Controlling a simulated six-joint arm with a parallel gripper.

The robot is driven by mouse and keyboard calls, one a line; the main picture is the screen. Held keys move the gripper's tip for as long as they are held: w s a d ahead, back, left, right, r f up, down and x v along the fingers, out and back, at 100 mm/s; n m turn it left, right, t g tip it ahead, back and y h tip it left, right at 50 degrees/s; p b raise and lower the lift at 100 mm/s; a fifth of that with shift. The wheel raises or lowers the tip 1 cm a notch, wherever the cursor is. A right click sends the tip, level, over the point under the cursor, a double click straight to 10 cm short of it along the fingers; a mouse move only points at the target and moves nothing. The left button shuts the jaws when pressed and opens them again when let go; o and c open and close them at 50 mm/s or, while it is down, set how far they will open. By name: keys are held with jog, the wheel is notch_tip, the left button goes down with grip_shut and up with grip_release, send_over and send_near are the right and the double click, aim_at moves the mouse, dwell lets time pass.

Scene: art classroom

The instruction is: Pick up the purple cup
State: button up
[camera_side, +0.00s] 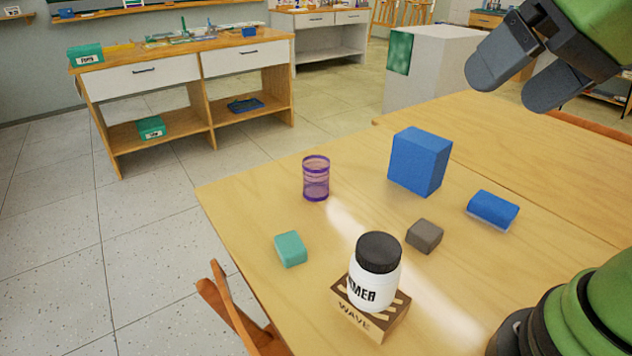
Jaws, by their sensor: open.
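The purple cup (316,179) stands upright near the left far edge of the wooden table (260,212). It looks like a see-through mesh cylinder with purple bands. My gripper (514,76) is at the upper right, well above the table and far to the right of the cup. Its two dark fingers are apart with nothing between them.
A teal block (290,248) and a grey block (425,236) lie nearer. A white jar (374,283) with black lid sits on a brown slotted block (357,320).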

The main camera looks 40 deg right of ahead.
jog(key=w+g, duration=0.1)
jog(key=w, duration=1)
jog(key=n+g+h, duration=0.1)
jog(key=h, duration=0.1)
send_over(318, 172)
jog(key=s, duration=0.6)
notch_tip(318, 172, down, 12)
jog(key=shift+n+h, duration=0.3)
jog(key=shift+a+x, duration=0.2)
jog(key=shift+x, duration=8.8)
jog(key=c, duration=1)
